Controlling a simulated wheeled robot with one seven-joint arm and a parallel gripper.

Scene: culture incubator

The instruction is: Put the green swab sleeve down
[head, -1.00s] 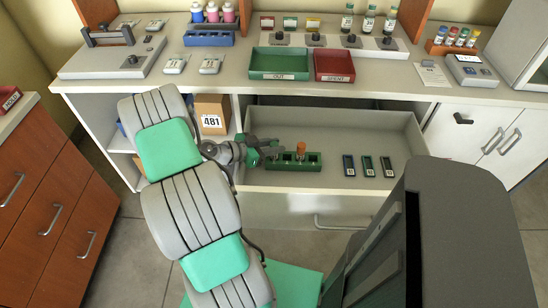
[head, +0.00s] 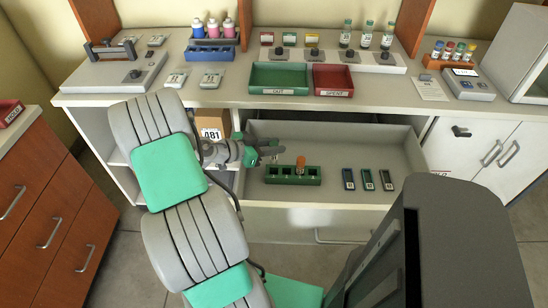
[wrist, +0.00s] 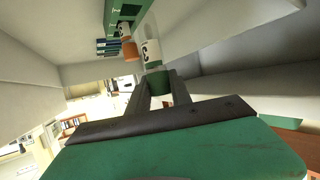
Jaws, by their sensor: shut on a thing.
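My gripper (head: 273,149) is inside the open drawer, above the left end of a green rack (head: 293,180). In the wrist view its fingers (wrist: 160,98) are shut on the green swab sleeve (wrist: 160,86), a cylinder with a green end and a white labelled part (wrist: 151,52). The sleeve is mostly hidden by the gripper in the head view. An orange-capped sleeve (head: 300,162) stands in the rack; its orange cap also shows in the wrist view (wrist: 130,50). The held sleeve looks apart from the rack.
Several small dark cases (head: 367,179) lie to the right of the rack. The drawer floor (head: 385,150) is otherwise clear. A cardboard box (head: 212,124) stands on the shelf left of the drawer. Green (head: 279,91) and red (head: 333,92) trays sit on the counter above.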

